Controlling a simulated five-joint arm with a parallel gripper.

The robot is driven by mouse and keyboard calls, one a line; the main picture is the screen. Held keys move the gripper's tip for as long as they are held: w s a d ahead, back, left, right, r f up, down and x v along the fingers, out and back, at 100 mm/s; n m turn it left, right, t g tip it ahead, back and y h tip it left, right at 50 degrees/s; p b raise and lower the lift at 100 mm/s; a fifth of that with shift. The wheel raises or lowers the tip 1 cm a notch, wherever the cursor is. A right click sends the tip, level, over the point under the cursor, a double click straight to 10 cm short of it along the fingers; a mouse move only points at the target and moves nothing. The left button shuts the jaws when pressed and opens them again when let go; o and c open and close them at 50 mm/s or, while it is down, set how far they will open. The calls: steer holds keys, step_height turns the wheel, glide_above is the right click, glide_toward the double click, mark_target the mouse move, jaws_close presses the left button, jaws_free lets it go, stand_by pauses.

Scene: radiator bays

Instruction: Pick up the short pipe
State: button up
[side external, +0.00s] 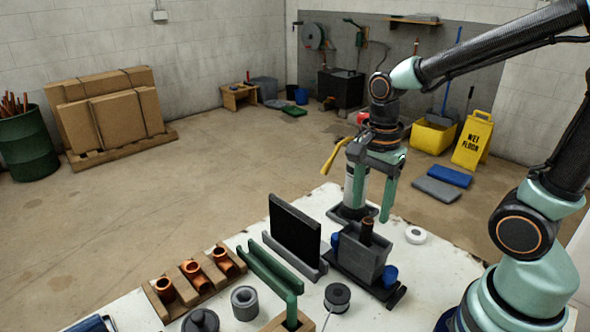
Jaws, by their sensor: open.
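A white-grey cylinder on a dark base (338,214) is close behind my gripper. A dark upright panel (294,231) and green rails (269,266) stand left of the box. A wooden rack (158,304) holds copper fittings. Bare white tabletop (385,312) shows at front right.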

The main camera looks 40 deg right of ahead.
mark_target(368, 220)
steer(key=shift+f, duration=2.75)
jaws_close()
